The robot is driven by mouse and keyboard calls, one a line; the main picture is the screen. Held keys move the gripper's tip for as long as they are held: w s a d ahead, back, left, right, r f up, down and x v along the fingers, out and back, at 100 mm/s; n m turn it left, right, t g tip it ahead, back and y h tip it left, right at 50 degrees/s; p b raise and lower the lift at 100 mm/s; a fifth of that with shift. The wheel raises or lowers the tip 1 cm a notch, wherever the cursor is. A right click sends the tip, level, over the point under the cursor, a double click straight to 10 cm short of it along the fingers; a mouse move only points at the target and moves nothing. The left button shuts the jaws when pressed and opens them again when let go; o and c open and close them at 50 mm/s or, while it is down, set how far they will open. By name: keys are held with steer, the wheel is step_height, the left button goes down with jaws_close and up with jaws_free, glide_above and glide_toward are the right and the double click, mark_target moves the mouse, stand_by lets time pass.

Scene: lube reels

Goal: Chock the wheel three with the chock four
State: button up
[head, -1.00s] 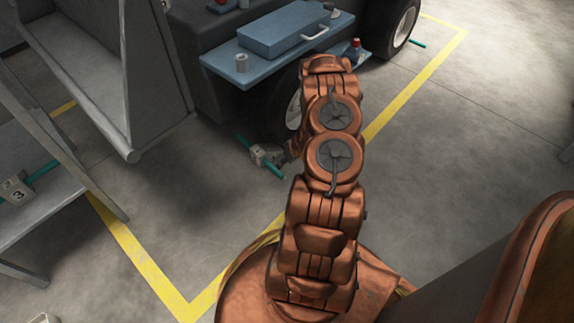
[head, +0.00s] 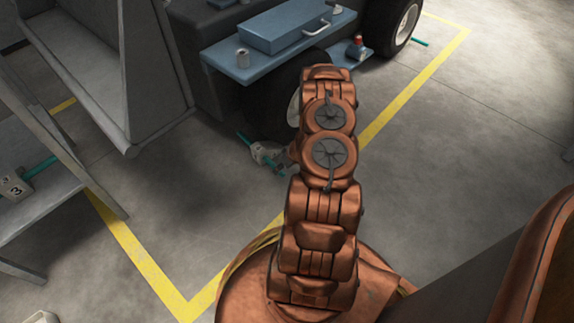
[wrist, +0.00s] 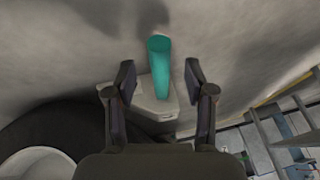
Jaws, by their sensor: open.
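A pale chock with a teal handle (head: 244,139) sits on the floor beside the near wheel (head: 293,108) of the dark vehicle. In the wrist view the chock body (wrist: 150,108) lies close to the dark tyre (wrist: 50,130). Its teal handle (wrist: 159,68) is between the two fingers of my gripper (wrist: 160,76), with a gap on both sides. My gripper is open. In the head view my arm hides part of the wheel, and my gripper (head: 281,160) is small beside the chock. I cannot read a number on this chock.
Another chock, marked 3 (head: 14,186), lies on a grey shelf (head: 45,195) at the left. A grey cart (head: 90,60) stands beside the vehicle. A blue side shelf (head: 225,65) overhangs the near wheel. A far wheel (head: 402,25) has a teal rod beside it.

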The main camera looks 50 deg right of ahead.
steer(key=b+x, duration=0.1)
steer(key=x, duration=0.3)
jaws_close()
stand_by(0.4)
stand_by(0.4)
